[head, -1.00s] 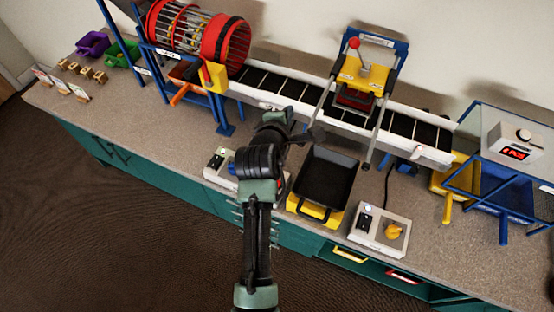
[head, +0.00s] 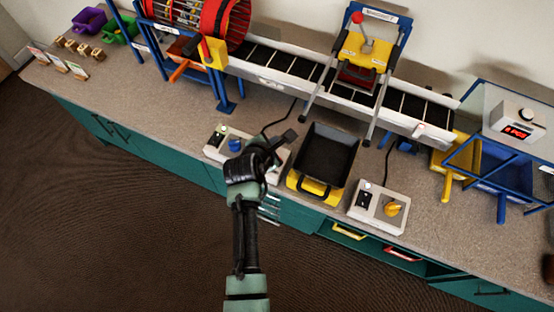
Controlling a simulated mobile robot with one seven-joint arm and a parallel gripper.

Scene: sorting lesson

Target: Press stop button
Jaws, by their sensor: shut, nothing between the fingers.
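A white control box (head: 214,147) sits near the bench's front edge, left of the black tray. My arm covers much of the box's right part, and no stop button can be made out there now. My gripper (head: 290,136) is shut and empty, over the back right of this box and left of the tray. I cannot tell its height above the box.
A black tray on a yellow base (head: 325,160) stands right of my gripper. A second control box (head: 364,212) with a yellow knob (head: 393,208) is farther right. The conveyor (head: 285,90) runs behind, with a yellow-and-blue press stand (head: 360,50) over it. Bare bench lies left of the box.

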